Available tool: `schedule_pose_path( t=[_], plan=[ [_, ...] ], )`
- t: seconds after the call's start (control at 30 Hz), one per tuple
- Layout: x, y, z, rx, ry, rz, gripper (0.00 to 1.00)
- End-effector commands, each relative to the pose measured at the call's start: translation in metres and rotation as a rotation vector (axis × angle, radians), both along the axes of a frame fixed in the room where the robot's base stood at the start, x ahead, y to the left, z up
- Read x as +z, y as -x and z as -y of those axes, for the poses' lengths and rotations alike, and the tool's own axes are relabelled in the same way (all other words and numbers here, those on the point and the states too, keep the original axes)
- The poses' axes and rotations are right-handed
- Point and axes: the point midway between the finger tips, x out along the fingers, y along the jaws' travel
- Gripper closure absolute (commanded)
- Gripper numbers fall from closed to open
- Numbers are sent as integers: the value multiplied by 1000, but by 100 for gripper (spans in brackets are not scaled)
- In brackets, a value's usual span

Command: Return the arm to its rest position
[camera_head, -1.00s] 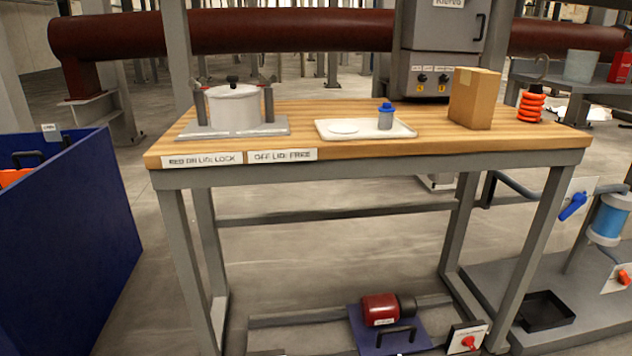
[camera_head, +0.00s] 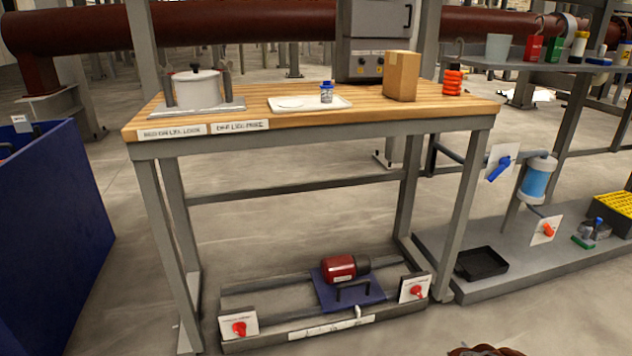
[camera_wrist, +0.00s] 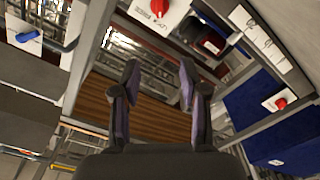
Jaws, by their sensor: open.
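My gripper (camera_wrist: 160,88) shows in the wrist view with its two dark fingers spread apart and nothing between them. Behind the fingers, in the same view, are a brown slatted surface, grey frame bars and panels with red handles. The gripper is not clearly seen in the head view. A small dark reddish-brown shape (camera_head: 486,350) shows at the bottom edge there; I cannot tell what it is.
The wooden workbench (camera_head: 290,117) carries a white pot (camera_head: 197,91), a tray (camera_head: 290,104) and a cardboard box (camera_head: 402,76). A blue bin (camera_head: 50,200) stands left, a shelf unit (camera_head: 425,240) right. A red motor (camera_head: 340,268) sits low under the bench. Floor in front is clear.

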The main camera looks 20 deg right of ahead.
Motion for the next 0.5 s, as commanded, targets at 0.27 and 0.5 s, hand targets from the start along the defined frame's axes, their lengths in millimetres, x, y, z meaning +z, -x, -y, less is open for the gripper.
schedule_pose_path(
  t=[0.27,0.5],
  plan=[
    [26,-24,14,-40,-9,-18,56],
    [61,-65,18,-70,-30,-40,56]
  ],
)
